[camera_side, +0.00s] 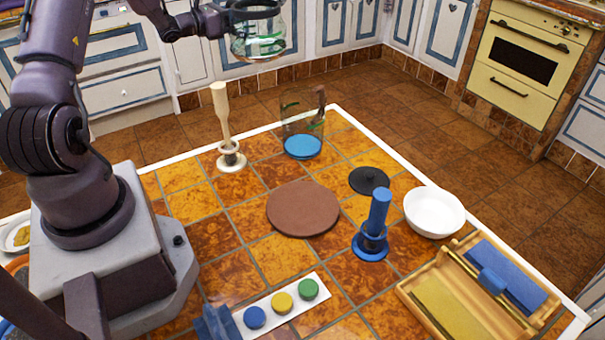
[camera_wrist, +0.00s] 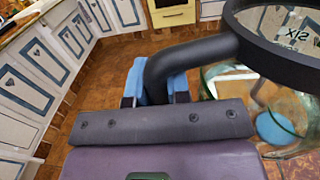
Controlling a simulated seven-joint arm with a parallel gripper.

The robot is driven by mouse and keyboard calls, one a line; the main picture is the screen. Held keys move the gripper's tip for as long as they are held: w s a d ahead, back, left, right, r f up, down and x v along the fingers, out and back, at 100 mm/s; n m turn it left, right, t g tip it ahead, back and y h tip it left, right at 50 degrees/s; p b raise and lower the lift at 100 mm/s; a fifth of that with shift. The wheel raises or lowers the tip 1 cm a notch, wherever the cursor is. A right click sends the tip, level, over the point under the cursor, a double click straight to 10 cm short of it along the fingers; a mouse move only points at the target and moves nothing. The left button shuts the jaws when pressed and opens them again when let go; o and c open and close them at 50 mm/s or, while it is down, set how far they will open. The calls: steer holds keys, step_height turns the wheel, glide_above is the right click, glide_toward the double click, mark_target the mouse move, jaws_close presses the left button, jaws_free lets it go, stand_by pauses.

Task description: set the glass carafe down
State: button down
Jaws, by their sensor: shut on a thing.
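The glass carafe (camera_side: 258,40) is clear with a dark rim band and hangs high above the table at the top of the side view. My gripper (camera_side: 222,18) is at its left and is shut on its dark handle. In the wrist view the blue finger pads of my gripper (camera_wrist: 157,87) stand on both sides of the black handle. The carafe's glass (camera_wrist: 268,90) and black rim ring fill the right of that view. The carafe looks roughly upright, and its base is apart from any surface.
On the tiled table (camera_side: 180,205) stand a clear vessel with a blue bottom (camera_side: 303,140), a cream tool on a stand (camera_side: 225,125), a brown round mat (camera_side: 303,208), a black lid (camera_side: 369,181), a blue tool (camera_side: 376,220), a white bowl (camera_side: 434,212), a button panel (camera_side: 318,277) and a wooden box (camera_side: 420,287).

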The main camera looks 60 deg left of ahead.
steer(key=s+d+m+h, duration=0.1)
steer(key=s+d+h, duration=0.1)
steer(key=d, duration=1.4)
steer(key=s+d+m+h, duration=0.1)
steer(key=s+d+h, duration=0.1)
steer(key=d, duration=1.3)
steer(key=shift+s+d+f, duration=0.1)
steer(key=shift+s+f, duration=0.05)
steer(key=shift+f, duration=4.75)
steer(key=shift+s+d+f, duration=0.1)
steer(key=shift+s+f, duration=0.05)
steer(key=shift+f, duration=4.7)
steer(key=c, duration=1.1)
jaws_free()
steer(key=shift+f, duration=0.15)
steer(key=s, duration=0.5)
steer(key=s+a, duration=0.1)
steer(key=s, duration=0.1)
steer(key=shift+s, duration=0.25)
